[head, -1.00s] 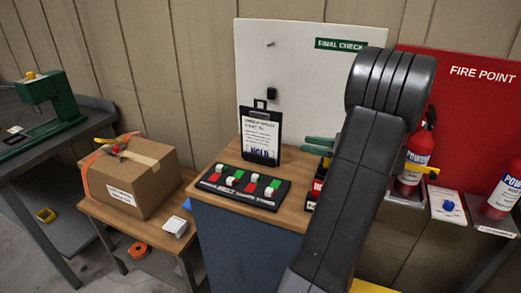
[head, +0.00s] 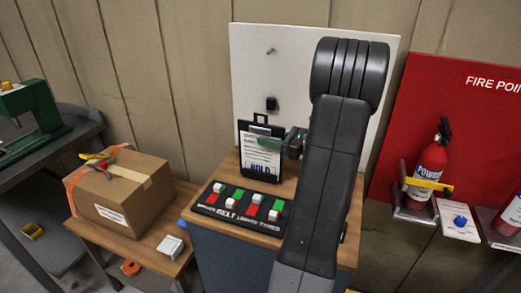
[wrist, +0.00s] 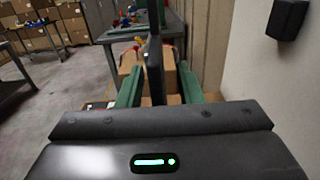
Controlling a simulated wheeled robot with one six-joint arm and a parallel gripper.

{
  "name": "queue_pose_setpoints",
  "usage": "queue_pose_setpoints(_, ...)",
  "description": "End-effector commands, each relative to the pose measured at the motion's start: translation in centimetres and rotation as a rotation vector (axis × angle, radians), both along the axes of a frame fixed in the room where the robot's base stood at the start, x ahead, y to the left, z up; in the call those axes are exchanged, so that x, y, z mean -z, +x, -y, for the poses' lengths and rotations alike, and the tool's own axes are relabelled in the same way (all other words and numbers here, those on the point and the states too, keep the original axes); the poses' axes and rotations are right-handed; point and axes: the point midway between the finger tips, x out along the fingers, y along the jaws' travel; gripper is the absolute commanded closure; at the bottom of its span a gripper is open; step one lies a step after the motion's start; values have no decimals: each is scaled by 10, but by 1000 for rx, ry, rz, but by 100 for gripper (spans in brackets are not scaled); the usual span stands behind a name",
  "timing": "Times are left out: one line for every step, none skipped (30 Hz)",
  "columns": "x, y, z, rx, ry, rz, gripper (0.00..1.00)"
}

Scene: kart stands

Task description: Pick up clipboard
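In the wrist view the clipboard (wrist: 154,68) shows edge-on as a thin dark strip between the two green fingers of my gripper (wrist: 158,88). Gaps show on both sides, so the gripper is open around it.
A panel of red, green and white switches (head: 240,205) lies in front of the clipboard. The white board (head: 315,60) stands close behind, with a black block (head: 271,103) on it. A cardboard box (head: 122,190) sits on a lower table at left. Fire extinguishers (head: 432,172) stand at right.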

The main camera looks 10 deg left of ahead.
Motion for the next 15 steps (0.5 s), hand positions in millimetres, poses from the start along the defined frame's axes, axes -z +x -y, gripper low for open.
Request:
queue_pose_setpoints(0,0,-3,-1,0,-1,67)
queue_pose_setpoints(0,0,-4,-1,0,0,67)
queue_pose_setpoints(0,0,-4,-1,0,0,67)
queue_pose_setpoints(0,1,-4,-1,0,0,67)
queue_pose_setpoints(1,1,-4,0,0,0,67)
queue_pose_setpoints(1,1,-4,0,0,0,67)
queue_pose_setpoints(1,1,-4,0,0,0,67)
queue_pose_setpoints(1,1,-4,0,0,0,67)
queue_pose_setpoints(1,1,-4,0,0,0,75)
queue_pose_setpoints(1,0,-3,0,0,0,81)
queue_pose_setpoints(1,0,-3,0,0,0,87)
queue_pose_setpoints(1,0,-3,0,0,0,95)
queue_pose_setpoints(0,1,-3,0,0,0,100)
queue_pose_setpoints(0,1,-3,0,0,0,100)
queue_pose_setpoints(0,1,-3,0,0,0,100)
